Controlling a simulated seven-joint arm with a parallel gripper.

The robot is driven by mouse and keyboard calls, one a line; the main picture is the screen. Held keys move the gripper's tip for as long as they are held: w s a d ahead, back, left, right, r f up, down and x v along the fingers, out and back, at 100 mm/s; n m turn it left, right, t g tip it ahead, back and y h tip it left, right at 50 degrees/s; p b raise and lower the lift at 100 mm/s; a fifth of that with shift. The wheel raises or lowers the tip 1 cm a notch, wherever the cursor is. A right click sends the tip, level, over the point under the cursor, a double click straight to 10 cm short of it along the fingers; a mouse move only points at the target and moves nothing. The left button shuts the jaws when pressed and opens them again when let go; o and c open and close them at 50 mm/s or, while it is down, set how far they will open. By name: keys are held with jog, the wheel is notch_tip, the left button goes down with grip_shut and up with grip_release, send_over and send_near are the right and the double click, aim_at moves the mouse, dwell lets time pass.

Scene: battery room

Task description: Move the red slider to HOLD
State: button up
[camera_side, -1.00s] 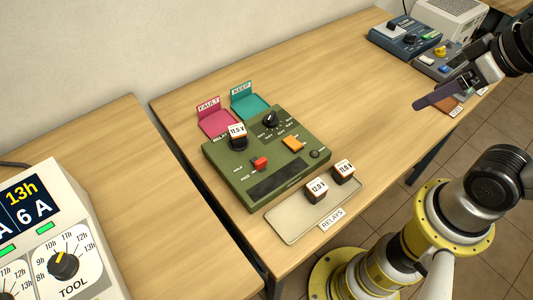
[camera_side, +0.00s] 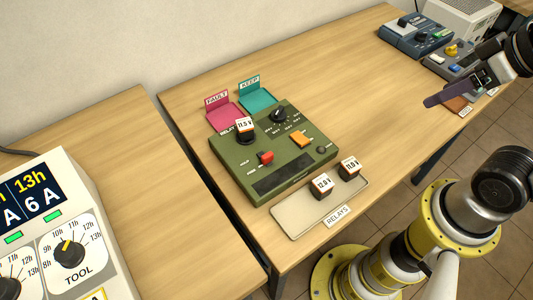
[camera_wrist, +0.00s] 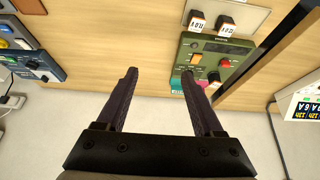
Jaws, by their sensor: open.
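The red slider (camera_side: 266,157) sits on the lower left part of the green relay box (camera_side: 231,170). Two small labels lie to its left; the upper seems to read HOLD, but the print is too small to tell which mark the slider is at. The slider also shows in the wrist view (camera_wrist: 224,62), to the right of the fingers. My gripper (camera_side: 446,99) is over the far right part of the table, well apart from the box. In the wrist view its two dark fingers (camera_wrist: 159,73) are spread with nothing between them.
The box carries a black knob (camera_side: 279,115), an orange rocker (camera_side: 300,139) and a seated relay (camera_side: 245,134). Two relays stand on a beige tray (camera_side: 290,222) in front. Pink (camera_side: 225,115) and teal (camera_side: 260,98) trays lie behind. Blue (camera_side: 414,40) and grey devices stand far right.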

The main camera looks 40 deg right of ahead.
jog(key=shift+w+r, duration=0.1)
jog(key=shift+w, duration=0.15)
jog(key=shift+c, duration=1.1)
jog(key=w+n+t, duration=0.1)
jog(key=w+r+n, duration=0.1)
jog(key=w, duration=0.1)
jog(key=w+n+t, duration=0.1)
jog(key=w, duration=0.1)
jog(key=shift+a+r+n+t, duration=0.2)
jog(key=shift+a+n+t, duration=0.05)
jog(key=shift+n+t, duration=0.05)
jog(key=c, duration=0.7)
jog(key=w+a+f+n, duration=0.1)
jog(key=w, duration=0.1)
jog(key=w+a+n+y, duration=0.1)
jog(key=w+a+n, duration=0.1)
jog(key=w+a+f+n+t+y, duration=0.1)
jog(key=w+a+n, duration=0.1)
jog(key=shift+a+f, duration=0.2)
jog(key=shift+f, duration=0.15)
grip_shut()
jog(key=s+a+f+n+g+y, duration=0.2)
jog(key=a+f+n, duration=0.6)
jog(key=a+f, duration=0.4)
jog(key=shift+s+a+g+y, duration=0.3)
jog(key=shift+s+a+g, duration=0.45)
jog(key=shift+s, duration=0.1)
